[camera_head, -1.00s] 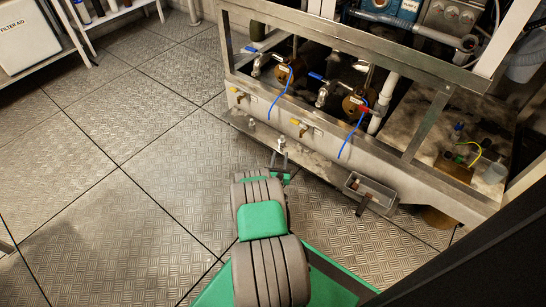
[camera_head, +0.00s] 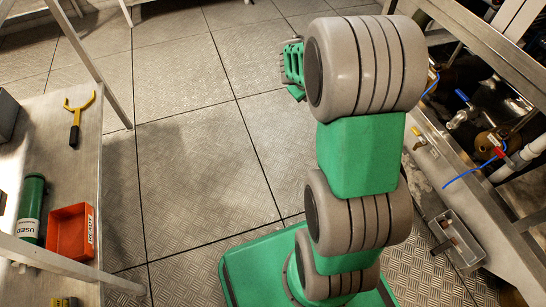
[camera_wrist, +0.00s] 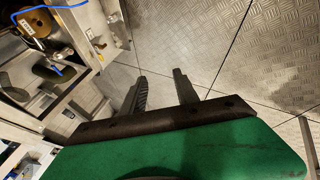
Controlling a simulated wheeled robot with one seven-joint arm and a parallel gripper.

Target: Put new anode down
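My gripper (camera_wrist: 162,88) shows in the wrist view with its two dark fingers apart. Only floor is visible between them, so it appears open and empty. In the head view my arm is raised and its green wrist part (camera_head: 293,64) points left; the fingertips cannot be made out there. I cannot identify a new anode in any current view. A grey metal tray (camera_head: 468,262) at the machine's lower front holds small brownish items, too unclear to name. A red bin marked READY (camera_head: 68,232) stands on the bench at the left, beside a green tube marked USED (camera_head: 31,207).
The metal bench (camera_head: 75,175) at the left carries a yellow forked tool (camera_head: 76,120). The machine frame (camera_head: 505,215) with valves and blue cords is at the right.

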